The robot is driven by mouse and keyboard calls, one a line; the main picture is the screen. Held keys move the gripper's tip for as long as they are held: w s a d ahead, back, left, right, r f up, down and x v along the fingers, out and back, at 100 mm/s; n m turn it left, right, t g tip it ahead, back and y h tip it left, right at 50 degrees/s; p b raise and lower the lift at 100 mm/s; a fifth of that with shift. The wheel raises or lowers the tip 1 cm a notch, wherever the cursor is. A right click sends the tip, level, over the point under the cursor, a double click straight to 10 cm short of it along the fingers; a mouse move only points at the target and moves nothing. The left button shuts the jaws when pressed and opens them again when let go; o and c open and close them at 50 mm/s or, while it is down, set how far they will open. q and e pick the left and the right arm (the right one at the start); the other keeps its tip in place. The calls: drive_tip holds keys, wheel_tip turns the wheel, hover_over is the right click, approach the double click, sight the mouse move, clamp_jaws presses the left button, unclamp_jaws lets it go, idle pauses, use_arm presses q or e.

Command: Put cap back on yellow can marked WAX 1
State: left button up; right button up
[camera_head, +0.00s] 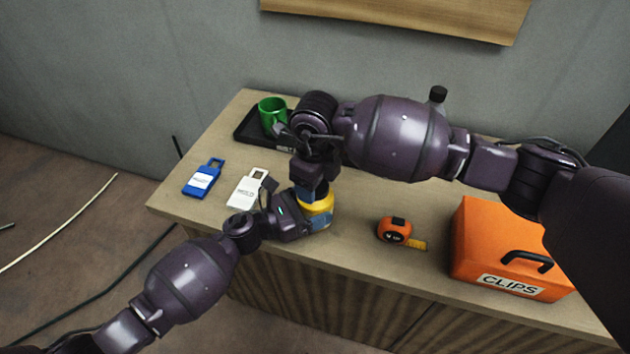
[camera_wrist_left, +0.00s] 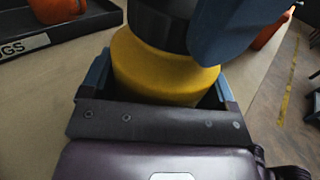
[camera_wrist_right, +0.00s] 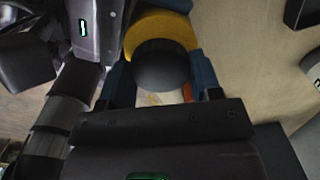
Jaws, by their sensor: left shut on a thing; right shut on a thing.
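The yellow can (camera_head: 318,212) stands on the bench near its front edge. My left gripper (camera_head: 319,222) is shut around its body from the front left; the left wrist view shows the can (camera_wrist_left: 152,65) between the blue fingers. My right gripper (camera_head: 312,188) comes from above, shut on a dark round cap (camera_wrist_right: 160,66). The left wrist view shows the cap (camera_wrist_left: 160,25) right over the can's top. I cannot tell whether it is seated or slightly above. No WAX 1 marking is readable.
A blue tag (camera_head: 203,179) and a white tag (camera_head: 247,189) lie to the left. A green mug (camera_head: 272,112) stands on a black tray (camera_head: 247,130) behind. An orange tape measure (camera_head: 395,230) and an orange CLIPS box (camera_head: 500,245) are to the right.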

use_arm(q)
drive_tip(key=shift+w+a, duration=0.2)
drive_tip(key=shift+a, duration=0.05)
use_arm(e)
drive_tip(key=m, duration=0.7)
drive_tip(key=shift+s+f, duration=0.1)
use_arm(q)
drive_tip(key=shift+s+d, duration=0.1)
use_arm(e)
drive_tip(key=o, duration=1.1)
use_arm(q)
drive_tip(key=shift+d, duration=0.1)
use_arm(e)
drive_tip(key=shift+r, duration=0.35)
use_arm(q)
drive_tip(key=shift+s, duration=0.1)
use_arm(e)
wheel_tip(320, 180, up, 11)
drive_tip(key=shift+r, duration=0.2)
use_arm(q)
drive_tip(key=o, duration=1.6)
